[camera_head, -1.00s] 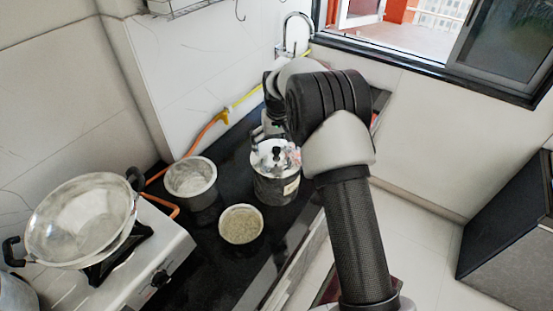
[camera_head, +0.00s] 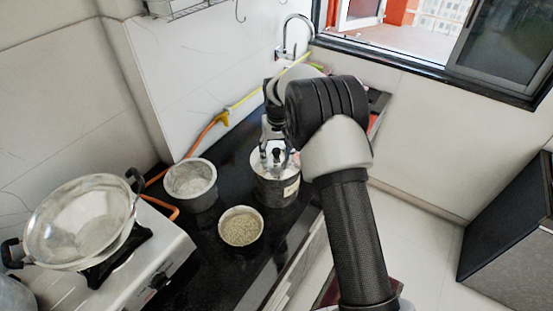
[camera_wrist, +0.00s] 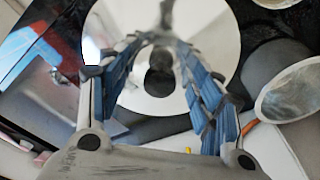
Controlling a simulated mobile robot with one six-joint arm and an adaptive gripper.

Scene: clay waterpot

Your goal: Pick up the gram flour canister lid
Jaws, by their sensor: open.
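The canister (camera_head: 277,190) is a steel cylinder with a label, standing on the black counter. Its shiny round lid (camera_head: 275,172) is on top, with a black knob (camera_head: 277,156) in the middle. In the wrist view the lid (camera_wrist: 215,35) is a bright disc and the knob (camera_wrist: 160,78) shows between my fingers. My gripper (camera_head: 275,148) is open over the lid, with one finger on each side of the knob; it also shows in the wrist view (camera_wrist: 158,45). I cannot tell whether the fingers touch the knob or lid.
A steel pot (camera_head: 190,184) stands left of the canister, and a bowl of grain-like contents (camera_head: 240,228) stands in front. A stove (camera_head: 165,250) with a wok (camera_head: 80,220) is at the left. An orange hose (camera_head: 210,128) runs along the wall behind.

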